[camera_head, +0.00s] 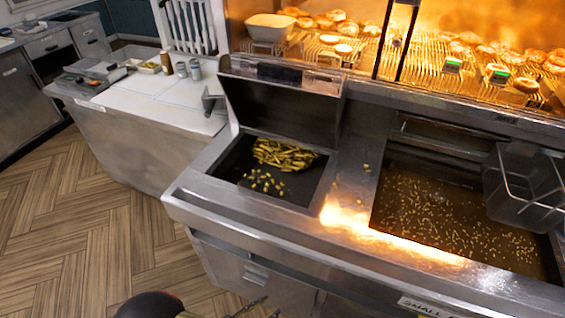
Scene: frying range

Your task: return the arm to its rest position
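A dark rounded part of my arm (150,304) shows at the bottom edge, left of centre, low in front of the fryer counter. Thin dark pieces that look like the end of my gripper (256,307) show to its right, against the lower cabinet front. Most of the arm and gripper is cut off by the frame edge. I cannot tell whether the fingers are open or shut. Nothing held can be seen.
The steel fryer counter (245,222) fills the right side, with fries (284,155) in a dark well and an oil vat (440,215) with bits. A wire basket (525,188) hangs at right. A white-topped counter (150,105) stands left. Wooden floor (75,225) is clear.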

